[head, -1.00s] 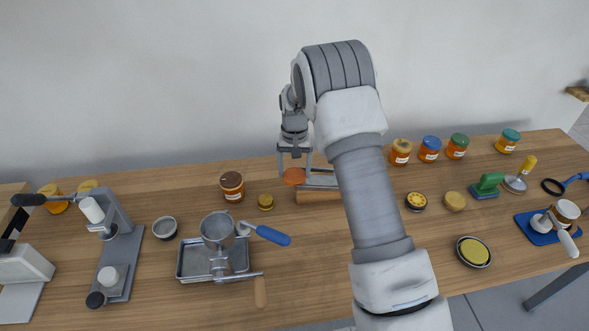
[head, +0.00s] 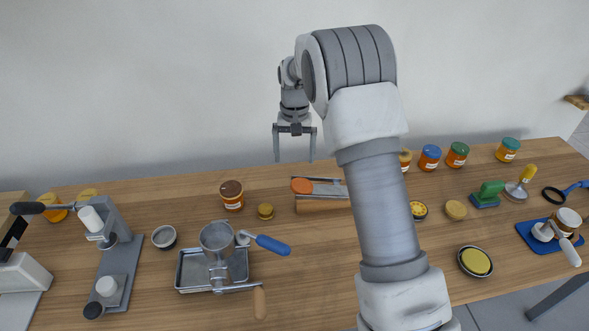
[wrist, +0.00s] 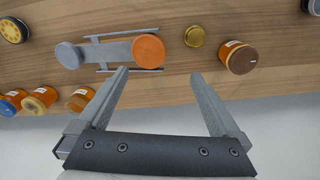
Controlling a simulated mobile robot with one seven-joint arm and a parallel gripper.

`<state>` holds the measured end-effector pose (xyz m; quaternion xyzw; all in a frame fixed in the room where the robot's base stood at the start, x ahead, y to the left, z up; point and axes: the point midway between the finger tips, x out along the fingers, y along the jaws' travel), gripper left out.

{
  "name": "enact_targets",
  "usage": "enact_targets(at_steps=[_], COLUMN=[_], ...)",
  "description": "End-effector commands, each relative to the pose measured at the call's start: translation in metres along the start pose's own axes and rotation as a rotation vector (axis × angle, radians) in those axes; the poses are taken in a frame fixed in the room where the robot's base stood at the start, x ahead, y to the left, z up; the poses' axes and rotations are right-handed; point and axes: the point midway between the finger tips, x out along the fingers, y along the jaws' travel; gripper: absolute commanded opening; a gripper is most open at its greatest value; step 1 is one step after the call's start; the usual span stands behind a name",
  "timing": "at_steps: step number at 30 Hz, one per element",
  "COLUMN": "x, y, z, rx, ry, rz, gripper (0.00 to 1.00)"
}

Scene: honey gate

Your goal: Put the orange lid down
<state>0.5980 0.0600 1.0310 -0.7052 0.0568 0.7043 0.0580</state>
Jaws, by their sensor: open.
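The orange lid (head: 302,186) lies flat on the left end of a grey metal rack on a wooden block (head: 322,204). In the wrist view the orange lid (wrist: 148,51) sits on the rack's bar, opposite a grey round disc (wrist: 69,55). My gripper (head: 294,158) is open and empty, raised above and behind the rack, clear of the lid. In the wrist view its two fingers (wrist: 160,74) are spread wide with nothing between them.
A brown-lidded jar (head: 232,196) and a small gold lid (head: 265,211) stand left of the rack. Several jars stand at the back right. My arm hides part of the table.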

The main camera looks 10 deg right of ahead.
Motion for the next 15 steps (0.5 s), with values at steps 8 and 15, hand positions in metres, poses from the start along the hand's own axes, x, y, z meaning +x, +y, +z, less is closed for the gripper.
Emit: enact_targets(at_steps=[8,15], x=[-0.031,-0.090], y=[0.002,0.018], z=[0.001,0.031], rx=[0.000,-0.012], ry=[0.005,0.064], rz=[-0.001,-0.027], gripper=[1.00,1.00])
